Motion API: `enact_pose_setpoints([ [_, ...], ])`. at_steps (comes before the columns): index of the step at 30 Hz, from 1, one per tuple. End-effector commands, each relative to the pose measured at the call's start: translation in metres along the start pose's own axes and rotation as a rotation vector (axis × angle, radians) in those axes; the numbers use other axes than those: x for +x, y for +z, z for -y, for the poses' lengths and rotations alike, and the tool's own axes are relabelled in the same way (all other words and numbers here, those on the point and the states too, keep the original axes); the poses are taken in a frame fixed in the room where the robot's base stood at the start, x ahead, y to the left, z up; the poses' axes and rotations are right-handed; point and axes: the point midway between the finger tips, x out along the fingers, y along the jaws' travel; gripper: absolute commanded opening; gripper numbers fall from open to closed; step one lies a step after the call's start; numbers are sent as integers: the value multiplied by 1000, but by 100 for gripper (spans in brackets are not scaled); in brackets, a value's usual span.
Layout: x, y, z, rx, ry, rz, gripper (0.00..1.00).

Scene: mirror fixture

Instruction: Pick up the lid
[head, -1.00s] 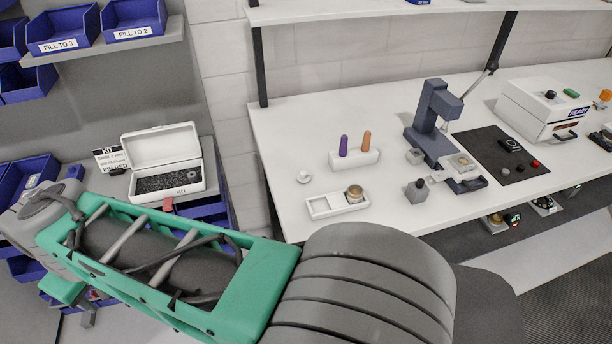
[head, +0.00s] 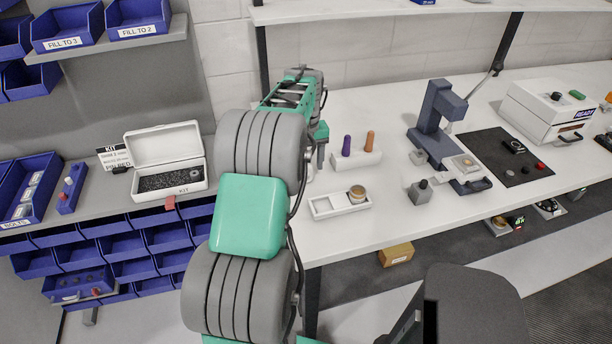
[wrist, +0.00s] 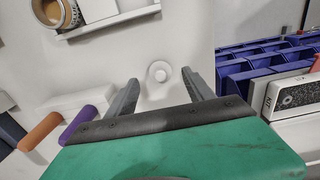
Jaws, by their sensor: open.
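A small white round lid with a raised knob (wrist: 160,72) lies flat on the white bench top. In the wrist view it is just beyond and between my gripper's two fingertips (wrist: 162,88). My gripper is open and empty, with a grey finger on each side of the lid's line. In the head view my gripper (head: 317,158) hangs above the bench at its left end, and my arm mostly hides the lid. A white two-section tray (head: 322,207) stands to the right, with a brass-coloured round cup (head: 357,194) in its right section.
A white holder (head: 357,161) with a purple and an orange handle stands close to the right of my gripper. A blue-grey press (head: 436,120) is farther right. Left are an open white kit box (head: 165,150) and blue bins (head: 117,243).

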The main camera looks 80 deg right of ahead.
Motion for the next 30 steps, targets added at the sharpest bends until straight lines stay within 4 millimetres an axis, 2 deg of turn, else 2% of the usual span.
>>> enact_pose_setpoints([
  [3, 21, 0, 1, 0, -2, 4, 61],
  [5, 27, 0, 1, 0, -1, 2, 61],
  [12, 31, 0, 1, 0, 0, 0, 60],
  [30, 30, 0, 1, 0, 0, 0, 11],
])
